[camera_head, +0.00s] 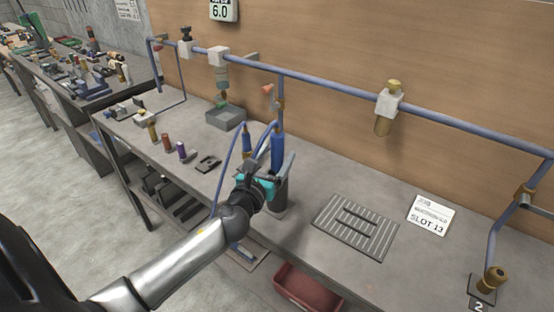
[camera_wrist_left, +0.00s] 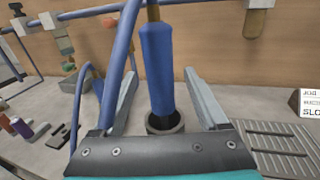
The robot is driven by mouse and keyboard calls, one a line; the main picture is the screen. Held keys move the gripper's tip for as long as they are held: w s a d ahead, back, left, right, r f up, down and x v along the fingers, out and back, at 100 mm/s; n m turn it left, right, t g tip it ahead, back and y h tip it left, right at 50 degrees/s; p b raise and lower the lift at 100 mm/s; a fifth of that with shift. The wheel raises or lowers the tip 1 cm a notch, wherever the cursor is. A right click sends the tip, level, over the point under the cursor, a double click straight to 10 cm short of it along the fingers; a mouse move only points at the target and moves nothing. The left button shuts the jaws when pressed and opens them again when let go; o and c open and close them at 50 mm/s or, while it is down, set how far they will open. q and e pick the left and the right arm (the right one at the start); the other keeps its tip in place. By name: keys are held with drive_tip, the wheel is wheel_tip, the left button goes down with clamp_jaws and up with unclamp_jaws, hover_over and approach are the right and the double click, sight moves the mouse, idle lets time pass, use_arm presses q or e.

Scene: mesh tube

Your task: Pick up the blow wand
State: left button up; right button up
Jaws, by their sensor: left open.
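The blow wand, a blue cylinder (camera_head: 277,150), stands upright in a dark round holder (camera_head: 280,195) on the grey bench. A blue hose runs beside it. In the left wrist view the wand (camera_wrist_left: 157,70) rises between the spread fingers, with the holder's rim (camera_wrist_left: 165,125) around its lower end. My left gripper (camera_head: 268,168) is open, with one finger on each side of the wand. I see gaps between the fingers and the wand. My right gripper is not in view.
A blue pipe (camera_head: 325,87) runs along the back wall above the bench. A slotted grate (camera_head: 357,226) and a slot card (camera_head: 430,215) lie to the right. A grey box (camera_head: 226,118) and small coloured cylinders stand to the left. A red bin (camera_head: 306,288) is below the front edge.

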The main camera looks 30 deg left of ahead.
use_arm(q)
drive_tip(key=shift+w+a+r, duration=0.1)
drive_tip(key=shift+w+a, duration=0.1)
drive_tip(key=shift+w, duration=0.85)
drive_tip(key=shift+w+a+r, duration=0.1)
drive_tip(key=shift+w+a, duration=0.05)
drive_tip(key=shift+w, duration=0.9)
drive_tip(key=shift+c, duration=0.2)
clamp_jaws()
